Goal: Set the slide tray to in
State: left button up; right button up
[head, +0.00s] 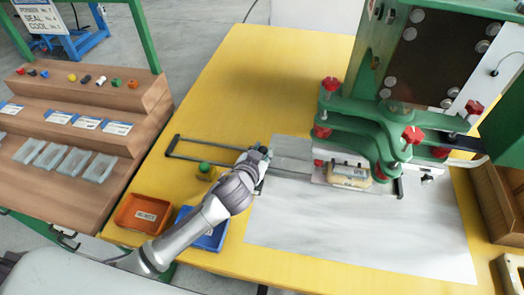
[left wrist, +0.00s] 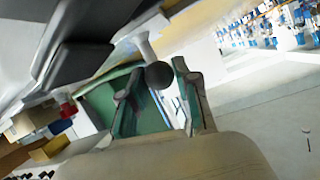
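The slide tray (head: 319,174), a pale plate, lies at the press with a beige block-like part on it, partly beneath the green press arms. An empty dark rail frame (head: 190,157) extends left from it. My left gripper (head: 265,153) is low over the table, by the left end of the grey slide strip (head: 291,151). In the left wrist view, a dark round knob (left wrist: 161,75) on a pale stem shows between my left gripper's fingertips (left wrist: 160,68). The fingers stand apart on either side of it; whether they touch it is unclear. My right gripper is not in view.
The green press (head: 385,125) with red knobs stands at the right. A green ball (head: 205,167) on a small block sits left of my gripper. An orange bin (head: 128,222) and a blue bin (head: 218,237) are at the front left. The table's back left is clear.

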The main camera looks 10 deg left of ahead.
pick_arm(q)
grip_shut()
jog(key=shift+d, duration=2.4)
jog(key=o, duration=0.7)
grip_release()
jog(key=shift+d, duration=0.15)
jog(key=shift+s, duration=0.1)
jog(key=v, duration=1.2)
